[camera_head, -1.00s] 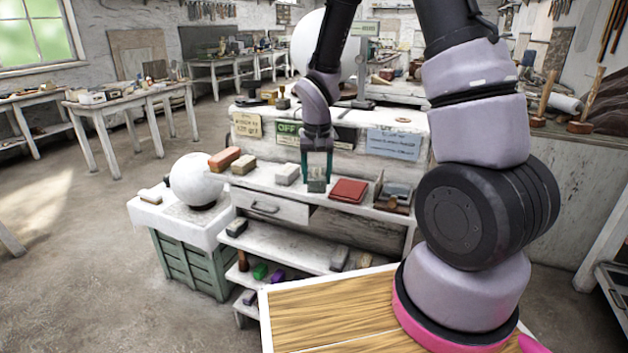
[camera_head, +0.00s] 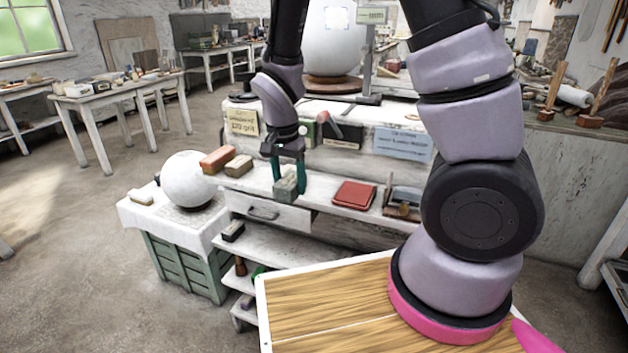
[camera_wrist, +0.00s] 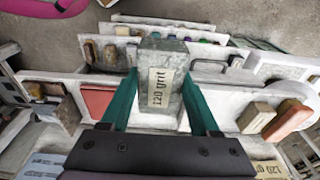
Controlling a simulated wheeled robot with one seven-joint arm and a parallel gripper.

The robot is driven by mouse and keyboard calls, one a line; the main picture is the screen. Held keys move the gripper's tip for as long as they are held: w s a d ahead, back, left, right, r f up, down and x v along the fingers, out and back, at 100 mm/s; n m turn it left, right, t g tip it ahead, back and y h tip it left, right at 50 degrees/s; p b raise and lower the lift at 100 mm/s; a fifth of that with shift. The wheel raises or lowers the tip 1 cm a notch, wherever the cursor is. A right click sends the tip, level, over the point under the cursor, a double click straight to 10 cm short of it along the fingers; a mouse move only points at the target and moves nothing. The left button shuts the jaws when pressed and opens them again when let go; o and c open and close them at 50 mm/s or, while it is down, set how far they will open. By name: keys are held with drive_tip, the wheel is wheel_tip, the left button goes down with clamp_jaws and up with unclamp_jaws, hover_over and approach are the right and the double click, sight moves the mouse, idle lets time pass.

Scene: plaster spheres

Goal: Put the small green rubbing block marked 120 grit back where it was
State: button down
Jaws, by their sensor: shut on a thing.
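The grey-green block (camera_wrist: 158,82) labelled "120 grit" is between the two green fingers of my gripper (camera_wrist: 160,95) in the wrist view. In the head view my gripper (camera_head: 289,178) points down, shut on the block (camera_head: 285,189), over the white shelf top (camera_head: 328,212). I cannot tell whether the block touches the shelf. A yellowish card reading "120 grit" (camera_head: 241,124) is on the upright board to the left of my gripper. The shelf surface directly behind the block is hidden.
An orange-brown block (camera_head: 217,159) and a tan block (camera_head: 239,166) lie left of my gripper. A red flat case (camera_head: 353,195) lies to its right. A white sphere (camera_head: 187,179) stands on the draped green crate at left. Lower shelves hold several small items.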

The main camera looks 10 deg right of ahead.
approach(315, 188)
drive_tip(key=shift+w+d+f, duration=0.15)
drive_tip(key=shift+w+f, duration=0.05)
drive_tip(key=shift+f, duration=0.45)
drive_tip(key=shift+w+d+f, duration=0.1)
drive_tip(key=shift+f, duration=1.1)
drive_tip(key=shift+w+f, duration=0.1)
drive_tip(key=shift+f, duration=1.05)
drive_tip(key=shift+f, duration=0.15)
drive_tip(key=shift+c, duration=0.6)
unclamp_jaws()
